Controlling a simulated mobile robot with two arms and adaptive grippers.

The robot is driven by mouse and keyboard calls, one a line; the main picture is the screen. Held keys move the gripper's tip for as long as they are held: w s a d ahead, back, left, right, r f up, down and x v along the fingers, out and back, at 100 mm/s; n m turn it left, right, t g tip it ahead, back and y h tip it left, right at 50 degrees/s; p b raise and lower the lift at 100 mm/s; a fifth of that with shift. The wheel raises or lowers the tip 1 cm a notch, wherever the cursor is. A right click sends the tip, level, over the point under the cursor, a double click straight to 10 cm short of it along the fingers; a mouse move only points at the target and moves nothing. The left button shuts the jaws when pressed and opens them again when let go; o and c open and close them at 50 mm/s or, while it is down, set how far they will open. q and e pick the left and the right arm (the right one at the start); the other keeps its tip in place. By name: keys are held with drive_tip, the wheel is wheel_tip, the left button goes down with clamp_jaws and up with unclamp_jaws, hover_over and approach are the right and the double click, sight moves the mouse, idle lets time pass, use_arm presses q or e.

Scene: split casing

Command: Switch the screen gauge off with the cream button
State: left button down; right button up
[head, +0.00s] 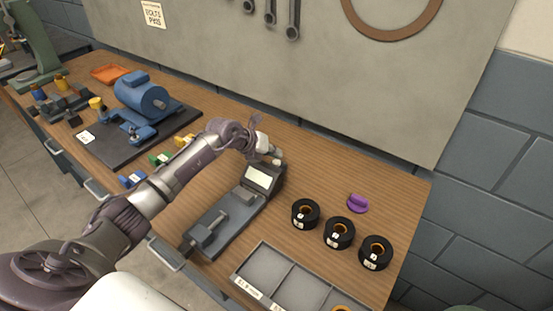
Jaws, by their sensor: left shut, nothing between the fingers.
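The screen gauge (222,223) stands on the wooden bench, with a long grey bed running toward the front edge and a dark head at its far end. Its screen (258,178) looks pale; I cannot make out any reading. A small cream button (277,162) shows on top of the head, partly hidden by my gripper. My left gripper (267,152) is shut and empty, right at the top of the gauge head by the button. I cannot tell whether it touches the button. My right gripper is not in view.
Several black rings (340,233) stand right of the gauge, with a purple piece (357,203) behind them. A grey divided tray (262,266) lies in front. A blue motor (140,93) sits on a dark board at the left.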

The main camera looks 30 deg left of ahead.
sight(274, 162)
use_arm(q)
wheel_tip(274, 162, up, 6)
drive_tip(key=p, duration=0.5)
idle(0.5)
